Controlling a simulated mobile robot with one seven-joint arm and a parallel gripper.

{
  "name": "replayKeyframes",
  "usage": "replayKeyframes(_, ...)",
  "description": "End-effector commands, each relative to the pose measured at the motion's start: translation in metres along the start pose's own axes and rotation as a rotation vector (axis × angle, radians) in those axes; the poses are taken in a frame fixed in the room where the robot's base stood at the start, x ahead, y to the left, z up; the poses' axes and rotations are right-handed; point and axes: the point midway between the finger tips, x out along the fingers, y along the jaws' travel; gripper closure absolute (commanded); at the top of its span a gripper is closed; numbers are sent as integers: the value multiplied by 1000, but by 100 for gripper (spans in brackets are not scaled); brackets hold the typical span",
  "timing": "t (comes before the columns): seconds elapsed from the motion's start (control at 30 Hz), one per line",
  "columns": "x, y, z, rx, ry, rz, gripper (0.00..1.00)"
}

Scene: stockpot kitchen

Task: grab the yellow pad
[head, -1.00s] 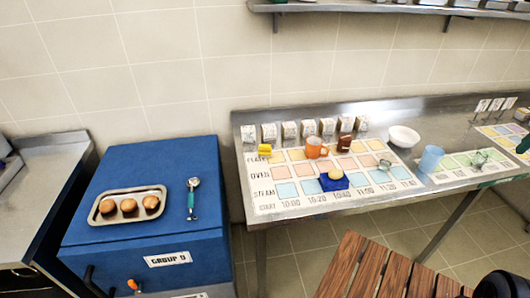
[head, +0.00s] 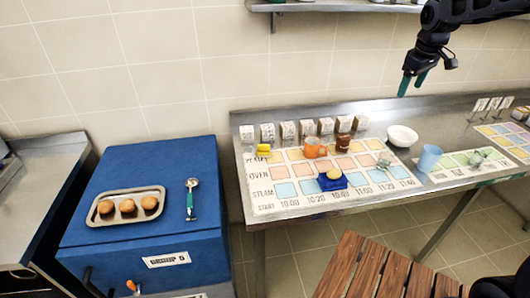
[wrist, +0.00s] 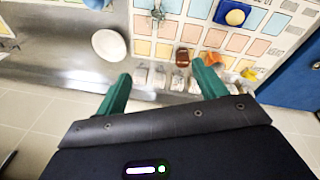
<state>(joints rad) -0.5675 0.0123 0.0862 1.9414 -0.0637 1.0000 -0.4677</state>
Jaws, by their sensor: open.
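The yellow pad (head: 263,150) is a small yellow block at the back left corner of the printed chart on the steel table. It also shows in the wrist view (wrist: 249,74), just right of the right finger and beside the orange mug (wrist: 215,60). My gripper (head: 411,84) has green fingers and hangs high above the right part of the table, well to the right of the pad. In the wrist view my gripper (wrist: 161,72) is open with nothing between the fingers.
The orange mug (head: 314,148) stands close right of the pad. Small labelled boxes (head: 288,130) line the table behind it. A brown item (head: 343,143), a white bowl (head: 402,136), a blue cup (head: 429,158) and a blue tray (head: 331,183) with a yellowish round item are further right.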

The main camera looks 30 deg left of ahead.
Motion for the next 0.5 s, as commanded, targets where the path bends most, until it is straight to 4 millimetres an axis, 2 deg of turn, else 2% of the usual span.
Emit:
replayKeyframes(0.03, 10, -9, -21, -50, -6, -11, 29)
replayKeyframes(0.27, 50, -54, -106, -269, -22, -52, 29)
replayKeyframes(0.5, 98, -122, -186, -498, -35, -93, 29)
